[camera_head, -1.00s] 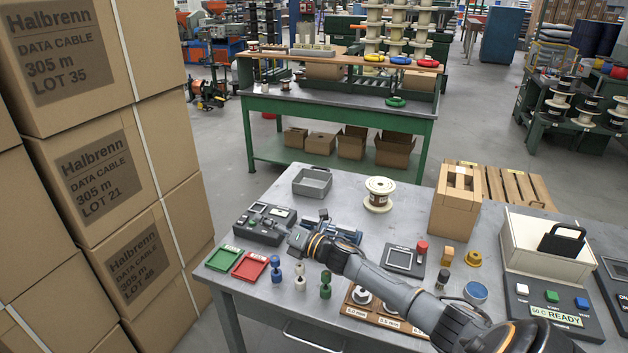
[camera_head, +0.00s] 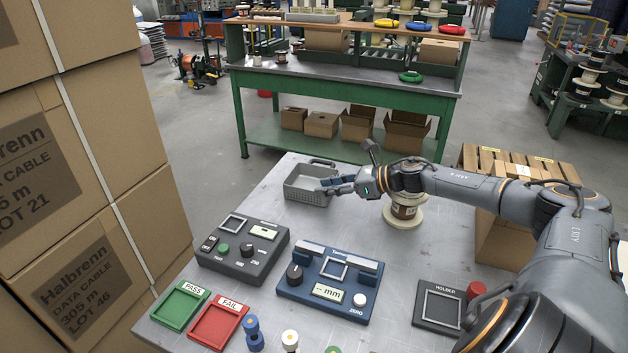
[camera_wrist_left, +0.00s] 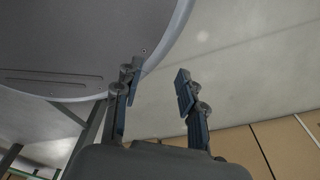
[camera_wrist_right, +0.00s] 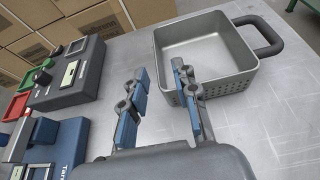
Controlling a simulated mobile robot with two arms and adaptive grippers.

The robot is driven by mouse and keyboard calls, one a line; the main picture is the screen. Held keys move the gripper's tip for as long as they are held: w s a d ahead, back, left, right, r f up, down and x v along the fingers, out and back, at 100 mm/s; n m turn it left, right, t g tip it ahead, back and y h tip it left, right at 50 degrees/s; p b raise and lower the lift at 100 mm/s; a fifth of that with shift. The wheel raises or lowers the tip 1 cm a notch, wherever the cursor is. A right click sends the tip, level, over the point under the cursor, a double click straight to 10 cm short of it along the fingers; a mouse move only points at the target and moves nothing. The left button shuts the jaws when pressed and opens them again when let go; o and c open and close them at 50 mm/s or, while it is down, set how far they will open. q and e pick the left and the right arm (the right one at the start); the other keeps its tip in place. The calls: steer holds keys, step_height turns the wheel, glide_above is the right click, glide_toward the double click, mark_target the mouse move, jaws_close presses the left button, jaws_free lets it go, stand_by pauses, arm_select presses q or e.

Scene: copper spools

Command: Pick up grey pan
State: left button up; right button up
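The grey pan (camera_head: 303,187) is a square grey container with perforated sides and a dark handle, standing on the far part of the metal table. In the right wrist view the pan (camera_wrist_right: 215,87) shows empty, with its handle (camera_wrist_right: 262,34) on the far right side. My right gripper (camera_head: 326,187) is at the pan's near right side. In the right wrist view my right gripper (camera_wrist_right: 157,88) is open, one finger close to the pan's wall; I cannot tell if they touch. My left gripper (camera_wrist_left: 157,85) is open and empty, over the floor, away from the table.
A wire spool (camera_head: 404,215) stands partly behind my right arm. A dark device (camera_head: 243,245), a blue measuring device (camera_head: 329,283), a green PASS tray (camera_head: 181,307) and a red FAIL tray (camera_head: 217,323) lie nearer. The table between pan and devices is clear.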

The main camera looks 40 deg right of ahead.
mark_target(304, 190)
steer(key=shift+w+a+f+p, duration=0.15)
steer(key=shift+w+a+p, duration=0.25)
steer(key=shift+w, duration=0.2)
steer(key=shift+w+a+f, duration=0.1)
steer(key=shift+a, duration=0.05)
steer(key=p+x, duration=0.2)
steer(key=x, duration=0.2)
steer(key=shift+w+a+f, duration=0.15)
steer(key=shift+w+a, duration=0.1)
steer(key=shift+a, duration=0.05)
steer(key=shift+w+a+f, duration=0.15)
steer(key=shift+w+f, duration=0.1)
steer(key=shift+w, duration=0.05)
steer(key=shift+s, duration=0.1)
jaws_close()
arm_select(q)
steer(key=s+r, duration=0.1)
steer(key=s+a+r, duration=0.1)
steer(key=shift+s+a+r, duration=0.2)
steer(key=shift+s, duration=0.1)
